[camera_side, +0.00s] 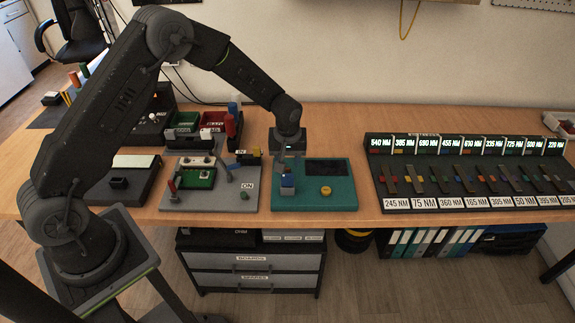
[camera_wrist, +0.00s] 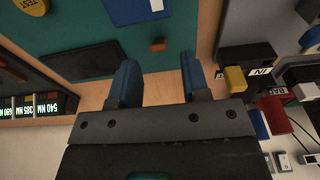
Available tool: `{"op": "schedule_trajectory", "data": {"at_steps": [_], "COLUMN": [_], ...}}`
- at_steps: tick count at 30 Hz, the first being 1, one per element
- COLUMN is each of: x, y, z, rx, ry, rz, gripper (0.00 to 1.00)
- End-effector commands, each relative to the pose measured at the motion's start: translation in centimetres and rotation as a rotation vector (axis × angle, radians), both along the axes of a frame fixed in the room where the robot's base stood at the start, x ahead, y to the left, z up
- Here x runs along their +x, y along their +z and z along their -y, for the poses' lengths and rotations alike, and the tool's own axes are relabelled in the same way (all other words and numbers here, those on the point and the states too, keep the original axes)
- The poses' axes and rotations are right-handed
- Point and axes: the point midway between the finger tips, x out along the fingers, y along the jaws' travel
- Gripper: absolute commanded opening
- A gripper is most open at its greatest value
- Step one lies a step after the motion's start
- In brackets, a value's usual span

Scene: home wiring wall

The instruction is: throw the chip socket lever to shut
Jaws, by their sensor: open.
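A teal tester board (camera_side: 340,198) carries a blue block (camera_side: 288,184) that looks like the chip socket. A small pale piece stands at its top; I cannot tell whether that is the lever or how it is set. In the wrist view the blue block (camera_wrist: 138,10) is cut off at the top edge, and a small orange-red piece (camera_wrist: 158,45) sits on the board. My gripper (camera_side: 289,150) is above the board's back edge, behind the block. In the wrist view its blue fingers (camera_wrist: 157,68) are spread with nothing between them.
The board also has a dark screen (camera_side: 326,167) and a yellow button (camera_side: 326,190). To its left a grey panel (camera_side: 215,202) holds a green circuit board, a red-topped lever (camera_side: 172,184) and a yellow block (camera_side: 255,152). A dark rack (camera_side: 440,175) of labelled slots stands right.

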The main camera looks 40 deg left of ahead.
Motion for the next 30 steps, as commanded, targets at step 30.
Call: {"op": "schedule_trajectory", "data": {"at_steps": [30], "x": [-0.9], "y": [10.1], "z": [0.9], "rx": [0.0], "ry": [0.0], "rz": [-0.001], "gripper": [0.43]}}
